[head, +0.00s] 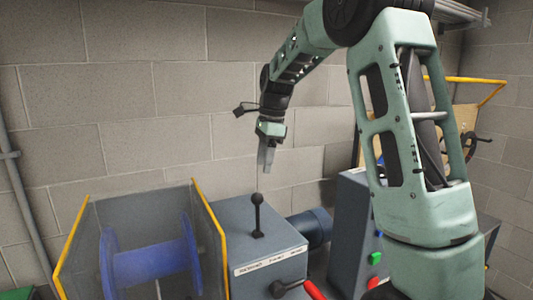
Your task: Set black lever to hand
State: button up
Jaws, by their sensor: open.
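The black lever (257,215) has a ball knob and stands nearly upright from a small dark base on top of a grey-blue box (222,226). A white label strip (270,261) runs along the box's front top edge; its small words are too blurred to read. My gripper (266,167) points down above the lever, with a gap between its fingertips and the knob. It is open and empty, and its fingers overlap from this angle.
A blue spool (150,265) sits between yellow-edged panels on the left. A dark knob (278,288) and a red handle (314,290) are at the box's front. A grey cabinet with a green button (375,258) stands to the right, partly behind my arm. A block wall (130,90) is behind.

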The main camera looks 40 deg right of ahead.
jog(key=shift+s+d+r, duration=0.1)
jog(key=shift+d+r, duration=0.05)
jog(key=shift+r, duration=0.7)
jog(key=shift+d+r, duration=0.1)
jog(key=shift+r, duration=0.75)
